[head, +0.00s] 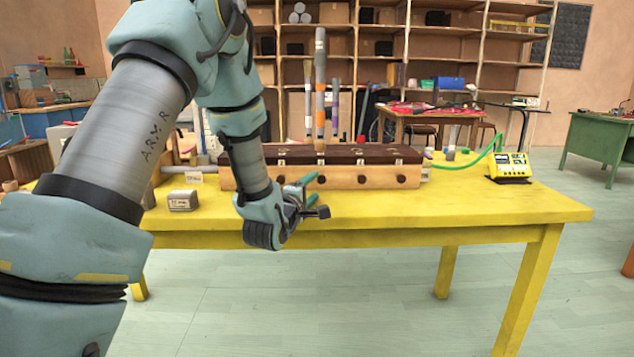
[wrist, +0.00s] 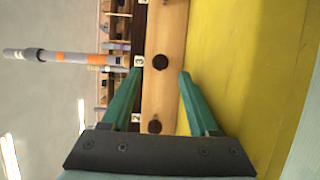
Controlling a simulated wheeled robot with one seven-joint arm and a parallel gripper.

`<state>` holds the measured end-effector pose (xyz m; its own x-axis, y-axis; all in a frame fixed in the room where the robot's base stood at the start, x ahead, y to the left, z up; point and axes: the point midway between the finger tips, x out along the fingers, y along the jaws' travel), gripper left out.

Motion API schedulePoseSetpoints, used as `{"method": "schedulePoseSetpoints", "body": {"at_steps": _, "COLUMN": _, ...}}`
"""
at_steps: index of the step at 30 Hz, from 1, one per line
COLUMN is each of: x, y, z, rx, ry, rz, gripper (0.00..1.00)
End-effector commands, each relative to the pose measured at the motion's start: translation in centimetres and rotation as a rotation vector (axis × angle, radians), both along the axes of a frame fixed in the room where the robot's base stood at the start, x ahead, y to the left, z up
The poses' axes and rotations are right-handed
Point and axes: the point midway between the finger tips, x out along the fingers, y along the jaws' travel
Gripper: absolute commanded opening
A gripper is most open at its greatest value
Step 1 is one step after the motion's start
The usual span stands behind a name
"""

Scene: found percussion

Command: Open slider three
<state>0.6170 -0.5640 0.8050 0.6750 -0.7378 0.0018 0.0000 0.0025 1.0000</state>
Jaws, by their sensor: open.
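A long wooden box (head: 345,178) with a dark top stands on the yellow table, with a row of round dark knobs on its front. The knob of slider three (wrist: 160,62), beside a label "3", shows between and just past my fingertips in the wrist view. In the head view it seems to be the dark knob (head: 319,181) below the orange-banded tube. My gripper (wrist: 160,72) is open and empty, its green fingers on either side of the knob's line.
The knob labelled "2" (wrist: 154,127) lies close between my finger bases. An orange-banded tube (head: 320,90) rises above the box. A small grey block (head: 183,200) sits on the yellow table (head: 480,205) at left. A yellow device (head: 510,166) with a green hose stands at right. The table's front right is clear.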

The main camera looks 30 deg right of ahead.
Motion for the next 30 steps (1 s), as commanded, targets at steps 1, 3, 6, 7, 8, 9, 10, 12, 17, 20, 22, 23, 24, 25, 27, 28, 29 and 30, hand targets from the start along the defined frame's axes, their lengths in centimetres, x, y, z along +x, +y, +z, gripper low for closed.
{"method": "schedulePoseSetpoints", "body": {"at_steps": 1, "x": 0.7, "y": -0.8, "z": 0.1, "rx": 0.0, "ry": -0.001, "rz": -0.001, "gripper": 0.61}}
{"method": "schedulePoseSetpoints", "body": {"at_steps": 3, "x": 1.6, "y": -1.8, "z": 0.1, "rx": 0.0, "ry": -0.001, "rz": -0.001, "gripper": 0.61}}
{"method": "schedulePoseSetpoints", "body": {"at_steps": 6, "x": 2.7, "y": -3.0, "z": 0.0, "rx": 0.001, "ry": -0.001, "rz": 0.0, "gripper": 0.61}}
{"method": "schedulePoseSetpoints", "body": {"at_steps": 7, "x": 3.0, "y": -3.3, "z": 0.0, "rx": 0.001, "ry": -0.001, "rz": 0.0, "gripper": 0.61}}
{"method": "schedulePoseSetpoints", "body": {"at_steps": 8, "x": 3.3, "y": -3.6, "z": 0.0, "rx": 0.001, "ry": -0.001, "rz": 0.0, "gripper": 0.61}}
{"method": "schedulePoseSetpoints", "body": {"at_steps": 9, "x": 3.6, "y": -3.9, "z": 0.0, "rx": 0.002, "ry": -0.001, "rz": 0.0, "gripper": 0.61}}
{"method": "schedulePoseSetpoints", "body": {"at_steps": 10, "x": 3.8, "y": -4.2, "z": 0.0, "rx": 0.002, "ry": -0.001, "rz": 0.0, "gripper": 0.61}}
{"method": "schedulePoseSetpoints", "body": {"at_steps": 12, "x": 4.2, "y": -4.6, "z": 0.0, "rx": 0.001, "ry": 0.0, "rz": 0.001, "gripper": 0.61}}
{"method": "schedulePoseSetpoints", "body": {"at_steps": 17, "x": 4.6, "y": -4.9, "z": 0.0, "rx": 0.001, "ry": 0.0, "rz": 0.001, "gripper": 0.61}}
{"method": "schedulePoseSetpoints", "body": {"at_steps": 20, "x": 4.6, "y": -5.0, "z": 0.0, "rx": 0.002, "ry": 0.001, "rz": 0.002, "gripper": 0.61}}
{"method": "schedulePoseSetpoints", "body": {"at_steps": 22, "x": 4.6, "y": -4.9, "z": 0.0, "rx": 0.002, "ry": 0.001, "rz": 0.002, "gripper": 0.61}}
{"method": "schedulePoseSetpoints", "body": {"at_steps": 23, "x": 4.6, "y": -4.9, "z": 0.0, "rx": 0.002, "ry": 0.001, "rz": 0.002, "gripper": 0.61}}
{"method": "schedulePoseSetpoints", "body": {"at_steps": 24, "x": 4.6, "y": -4.9, "z": 0.0, "rx": 0.002, "ry": 0.001, "rz": 0.002, "gripper": 0.59}}
{"method": "schedulePoseSetpoints", "body": {"at_steps": 25, "x": 4.6, "y": -4.9, "z": 0.0, "rx": 0.002, "ry": 0.001, "rz": 0.001, "gripper": 0.55}}
{"method": "schedulePoseSetpoints", "body": {"at_steps": 27, "x": 4.6, "y": -4.9, "z": 0.0, "rx": 0.002, "ry": 0.001, "rz": 0.001, "gripper": 0.47}}
{"method": "schedulePoseSetpoints", "body": {"at_steps": 28, "x": 4.6, "y": -4.9, "z": 0.0, "rx": 0.002, "ry": 0.001, "rz": 0.001, "gripper": 0.44}}
{"method": "schedulePoseSetpoints", "body": {"at_steps": 29, "x": 4.6, "y": -4.9, "z": 0.0, "rx": 0.002, "ry": 0.001, "rz": 0.001, "gripper": 0.41}}
{"method": "schedulePoseSetpoints", "body": {"at_steps": 30, "x": 4.6, "y": -4.9, "z": 0.0, "rx": 0.002, "ry": 0.001, "rz": 0.001, "gripper": 0.36}}
